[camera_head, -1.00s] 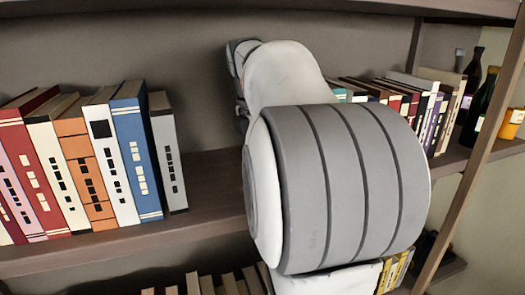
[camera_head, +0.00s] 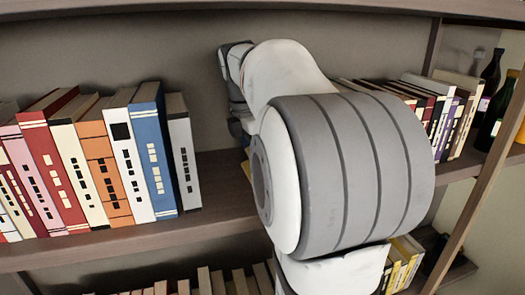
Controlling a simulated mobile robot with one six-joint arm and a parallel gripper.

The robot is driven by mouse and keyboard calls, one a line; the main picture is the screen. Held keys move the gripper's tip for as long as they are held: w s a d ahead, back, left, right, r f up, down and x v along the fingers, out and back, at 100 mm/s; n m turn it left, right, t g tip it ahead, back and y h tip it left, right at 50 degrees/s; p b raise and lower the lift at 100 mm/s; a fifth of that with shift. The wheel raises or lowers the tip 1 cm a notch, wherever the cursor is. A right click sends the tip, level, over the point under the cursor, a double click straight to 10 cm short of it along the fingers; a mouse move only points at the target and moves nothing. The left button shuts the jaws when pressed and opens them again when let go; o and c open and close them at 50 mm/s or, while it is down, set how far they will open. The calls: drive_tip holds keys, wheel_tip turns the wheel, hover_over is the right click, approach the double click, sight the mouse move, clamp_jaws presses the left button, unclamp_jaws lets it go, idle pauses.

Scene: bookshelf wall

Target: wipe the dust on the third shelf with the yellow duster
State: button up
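A wooden shelf board (camera_head: 222,192) crosses the middle of the camera_head view. I cannot tell from this view whether it is the third shelf, and I see no clear dust on it. A small yellow patch (camera_head: 246,169) shows at the back of this board, beside my arm. It may be part of the yellow duster, but too little shows to be sure. My large grey and white arm covers the centre of the shelf. Its darker wrist links reach down behind it towards the yellow patch. My gripper's fingers are hidden behind the arm.
Upright books, with a grey one (camera_head: 184,158) at their end, fill the shelf's left side. More books (camera_head: 440,112) and dark bottles (camera_head: 492,100) stand at the right. Books (camera_head: 215,281) stand on the shelf below. A bare gap lies left of my arm.

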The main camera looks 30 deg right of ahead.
drive_tip(key=shift+w+a+p, duration=0.25)
drive_tip(key=shift+a, duration=0.55)
drive_tip(key=shift+w+a+p, duration=0.2)
drive_tip(key=shift+w+a, duration=0.05)
drive_tip(key=shift+a, duration=0.55)
drive_tip(key=shift+w+d+r+p, duration=0.15)
drive_tip(key=shift+w+d+p, duration=0.1)
drive_tip(key=shift+w+p, duration=0.45)
drive_tip(key=shift+w+d+p, duration=0.25)
drive_tip(key=shift+w+p, duration=0.05)
drive_tip(key=shift+w, duration=0.35)
drive_tip(key=shift+s+d+p, duration=0.2)
drive_tip(key=shift+s+d, duration=0.1)
drive_tip(key=shift+d, duration=0.6)
drive_tip(key=shift+s+d+p, duration=0.2)
drive_tip(key=shift+s+d, duration=0.05)
drive_tip(key=shift+d, duration=0.6)
drive_tip(key=shift+s+d+p, duration=0.25)
drive_tip(key=shift+d+p, duration=0.1)
drive_tip(key=shift+d, duration=0.55)
drive_tip(key=shift+s+d+p, duration=0.25)
drive_tip(key=shift+d+p, duration=0.1)
drive_tip(key=shift+d, duration=0.55)
